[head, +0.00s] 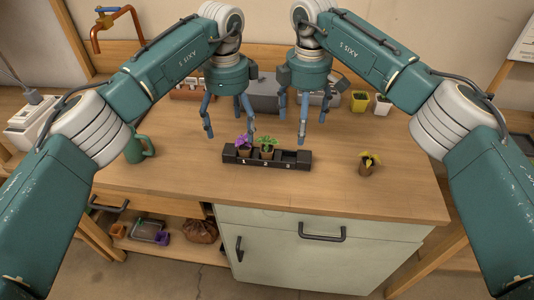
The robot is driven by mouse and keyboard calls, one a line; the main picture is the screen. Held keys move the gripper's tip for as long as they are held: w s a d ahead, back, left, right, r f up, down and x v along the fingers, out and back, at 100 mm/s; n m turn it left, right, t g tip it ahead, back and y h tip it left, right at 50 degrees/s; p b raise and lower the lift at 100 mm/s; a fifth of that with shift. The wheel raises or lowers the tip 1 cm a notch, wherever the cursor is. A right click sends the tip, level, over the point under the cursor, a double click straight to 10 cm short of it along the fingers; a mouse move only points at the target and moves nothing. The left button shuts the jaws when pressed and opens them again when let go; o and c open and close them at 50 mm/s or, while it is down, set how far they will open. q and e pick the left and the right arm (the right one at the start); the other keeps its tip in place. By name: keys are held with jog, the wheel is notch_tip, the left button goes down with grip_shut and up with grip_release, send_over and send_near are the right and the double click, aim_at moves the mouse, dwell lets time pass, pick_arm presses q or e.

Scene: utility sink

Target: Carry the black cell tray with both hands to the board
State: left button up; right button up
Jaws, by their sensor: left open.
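The black cell tray (230,156) lies on the middle of the wooden worktop. A purple plant (244,142) stands in its left cell and a green plant (267,144) in the middle cell; the right cell looks empty. My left gripper (230,136) is open and empty, above and behind the tray's left end. My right gripper (302,130) has its fingers spread, empty, above and behind the tray's right end. Neither gripper appears to touch the tray. I cannot clearly make out which thing is the board.
A pot with a yellow plant (368,165) stands right of the tray. A green mug or can (138,146) stands at the left. Yellow (360,101) and white (383,104) pots stand at the back right. A grey object (264,92) is partly hidden behind my grippers. The front worktop is clear.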

aim_at(236, 152)
pick_arm(q)
notch_tip(236, 152, down, 11)
jog(key=shift+w, duration=0.1)
pick_arm(e)
notch_tip(236, 152, down, 11)
jog(key=shift+w, duration=0.1)
pick_arm(q)
jog(key=shift+c, duration=0.3)
pick_arm(e)
jog(key=shift+c, duration=0.3)
pick_arm(q)
jog(key=c, duration=1.2)
pick_arm(e)
jog(key=c, duration=1.2)
pick_arm(q)
jog(key=shift+c, duration=0.4)
pick_arm(e)
jog(key=shift+c, duration=0.2)
